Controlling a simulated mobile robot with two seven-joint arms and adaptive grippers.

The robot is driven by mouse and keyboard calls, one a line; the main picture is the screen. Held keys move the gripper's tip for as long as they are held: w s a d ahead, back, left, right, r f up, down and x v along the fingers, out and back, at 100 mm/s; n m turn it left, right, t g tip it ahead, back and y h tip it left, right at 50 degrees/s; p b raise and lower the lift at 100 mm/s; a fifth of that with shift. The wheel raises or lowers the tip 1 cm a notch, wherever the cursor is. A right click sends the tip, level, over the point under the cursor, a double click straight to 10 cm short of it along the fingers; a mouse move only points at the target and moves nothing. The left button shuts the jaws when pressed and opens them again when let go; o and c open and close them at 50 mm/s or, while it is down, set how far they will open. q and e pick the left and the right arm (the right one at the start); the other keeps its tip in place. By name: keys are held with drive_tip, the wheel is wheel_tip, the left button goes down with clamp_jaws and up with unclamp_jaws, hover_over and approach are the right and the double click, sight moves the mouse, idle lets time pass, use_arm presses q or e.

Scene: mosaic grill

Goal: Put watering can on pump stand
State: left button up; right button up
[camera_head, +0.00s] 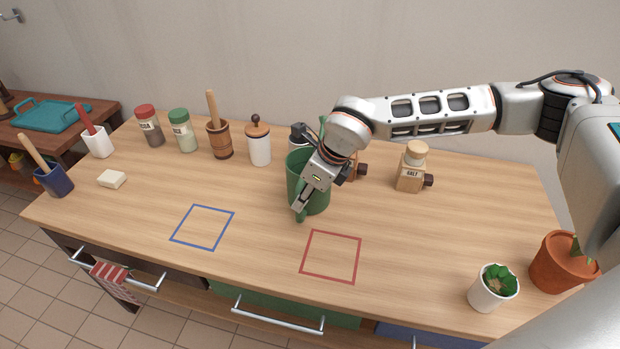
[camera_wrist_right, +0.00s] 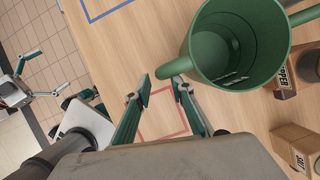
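The green watering can (camera_head: 296,170) stands upright on the wooden table, partly behind my right gripper. In the right wrist view I look into the can's open top (camera_wrist_right: 226,50), and its handle or spout end points toward my fingers. My right gripper (camera_wrist_right: 163,86) is open, its fingertips close to that green end; I cannot tell whether they touch it. In the head view my right gripper (camera_head: 301,206) is in front of the can. What looks like my left gripper (camera_wrist_right: 48,72) is open and empty at the wrist view's left edge. I cannot identify a pump stand.
A blue square outline (camera_head: 203,227) and a red square outline (camera_head: 331,256) mark clear table in front. A salt grinder (camera_head: 410,172) stands right of the can; a pepper box (camera_wrist_right: 285,88) is close by. Jars stand behind left. Potted plants (camera_head: 494,288) stand front right.

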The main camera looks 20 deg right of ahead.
drive_tip(key=x, duration=0.5)
drive_tip(key=shift+w+d+f+p, duration=0.1)
drive_tip(key=shift+d+f+p, duration=0.1)
drive_tip(key=shift+p, duration=0.1)
clamp_jaws()
drive_tip(key=shift+r, duration=0.1)
